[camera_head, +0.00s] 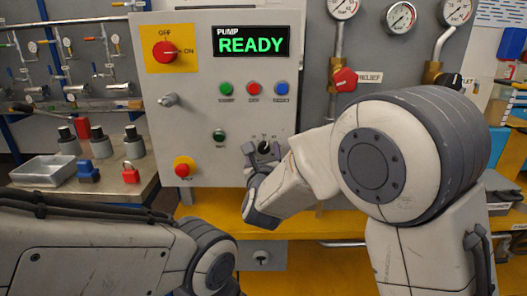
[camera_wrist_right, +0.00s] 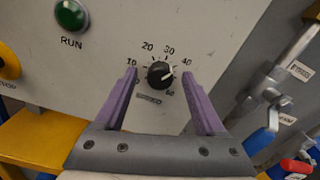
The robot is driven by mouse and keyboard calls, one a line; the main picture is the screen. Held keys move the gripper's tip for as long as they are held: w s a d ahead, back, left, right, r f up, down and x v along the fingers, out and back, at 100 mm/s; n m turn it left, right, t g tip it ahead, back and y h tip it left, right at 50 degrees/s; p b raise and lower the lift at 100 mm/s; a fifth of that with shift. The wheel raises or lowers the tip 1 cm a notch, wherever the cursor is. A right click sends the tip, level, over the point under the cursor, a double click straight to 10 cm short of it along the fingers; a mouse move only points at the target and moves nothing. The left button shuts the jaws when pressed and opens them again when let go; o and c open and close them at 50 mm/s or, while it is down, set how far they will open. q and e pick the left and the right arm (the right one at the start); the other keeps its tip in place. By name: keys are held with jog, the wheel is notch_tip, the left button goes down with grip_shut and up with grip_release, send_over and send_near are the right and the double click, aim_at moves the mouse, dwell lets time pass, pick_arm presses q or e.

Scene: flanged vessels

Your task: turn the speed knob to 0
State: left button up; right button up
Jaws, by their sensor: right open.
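The speed knob (camera_wrist_right: 160,74) is a small black round knob on the grey panel, with printed numbers around it and a SPEED label (camera_wrist_right: 148,99) below. Its white pointer mark faces the right side of the dial, near the 40 side. My right gripper (camera_wrist_right: 160,80) is open, its two purple fingers on either side of the knob with gaps showing. In the head view the knob (camera_head: 264,147) shows between the fingers of my right gripper (camera_head: 261,153), partly hidden by it. My left arm comes in from the left, but its gripper is out of view.
The panel (camera_head: 205,105) also carries a READY display (camera_head: 251,42), a red OFF/ON switch (camera_head: 165,52), a green RUN button (camera_head: 219,135) and a red stop button (camera_head: 184,168). A red relief valve (camera_head: 344,79) and gauges stand right. A yellow ledge (camera_head: 300,240) runs below.

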grip_shut()
dwell(0.3)
